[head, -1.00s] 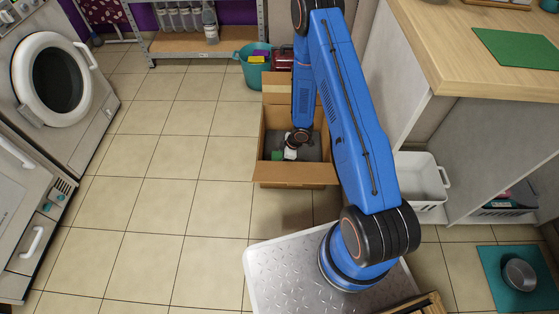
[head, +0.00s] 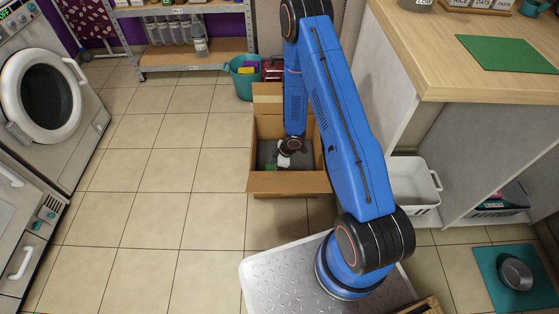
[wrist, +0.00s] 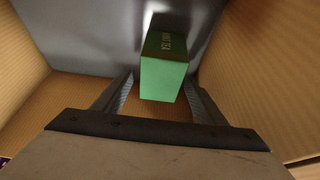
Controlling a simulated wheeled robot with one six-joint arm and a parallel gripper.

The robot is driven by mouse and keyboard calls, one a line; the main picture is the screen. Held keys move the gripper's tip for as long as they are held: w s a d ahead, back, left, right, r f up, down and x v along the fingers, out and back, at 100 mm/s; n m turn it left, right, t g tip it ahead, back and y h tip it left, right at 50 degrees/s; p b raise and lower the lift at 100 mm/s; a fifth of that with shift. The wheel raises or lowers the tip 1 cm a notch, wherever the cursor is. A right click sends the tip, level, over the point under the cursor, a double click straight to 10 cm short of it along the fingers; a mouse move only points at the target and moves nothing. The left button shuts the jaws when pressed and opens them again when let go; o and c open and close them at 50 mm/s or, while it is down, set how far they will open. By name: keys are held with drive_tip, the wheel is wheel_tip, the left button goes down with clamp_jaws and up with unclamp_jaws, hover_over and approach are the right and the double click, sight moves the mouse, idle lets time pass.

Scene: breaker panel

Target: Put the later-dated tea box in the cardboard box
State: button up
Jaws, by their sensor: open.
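The cardboard box (head: 288,183) stands open on the floor in the head view, and its tan walls (wrist: 250,65) surround my gripper in the wrist view. A green tea box (wrist: 164,78) is inside it, over the grey bottom; part of the word "TEA" shows, but no date is readable. It also shows small in the head view (head: 270,167). My gripper (wrist: 160,86) is open, reaching down inside the cardboard box, with one finger on each side of the tea box and gaps visible. Whether the tea box rests on the bottom I cannot tell. No other tea box is recognisable.
A teal bucket (head: 243,80) stands behind the cardboard box, beside a shelf unit (head: 190,58). A white basket (head: 412,190) is to the right, under the wooden counter (head: 480,60). The tiled floor on the left is clear.

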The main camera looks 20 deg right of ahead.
drive_tip(key=w+d+r+m+t+h, duration=0.1)
drive_tip(key=d+r, duration=0.3)
drive_tip(key=r, duration=0.6)
drive_tip(key=w+d+r+m+t+h, duration=0.1)
drive_tip(key=w+d+r+h, duration=0.15)
drive_tip(key=r, duration=0.75)
drive_tip(key=d+r+m+t+h, duration=0.1)
drive_tip(key=d+r, duration=0.4)
drive_tip(key=r, duration=0.4)
drive_tip(key=s+d+r+m+t+h, duration=0.1)
drive_tip(key=s+d+r+m, duration=0.15)
drive_tip(key=r, duration=0.55)
drive_tip(key=s+d+r+m+h, duration=0.1)
drive_tip(key=s+r+m, duration=0.15)
drive_tip(key=r, duration=0.55)
drive_tip(key=s+r+m, duration=0.4)
drive_tip(key=s+r, duration=0.8)
drive_tip(key=s, duration=0.2)
drive_tip(key=s+a+r+m+y, duration=0.1)
drive_tip(key=s+a+r, duration=0.1)
drive_tip(key=s, duration=0.6)
drive_tip(key=s+a+r+m+y, duration=0.1)
drive_tip(key=s+a+r, duration=0.1)
drive_tip(key=s+a, duration=0.3)
drive_tip(key=s, duration=0.4)
drive_tip(key=shift+s+a+r+g, duration=0.2)
drive_tip(key=shift+s+g, duration=0.1)
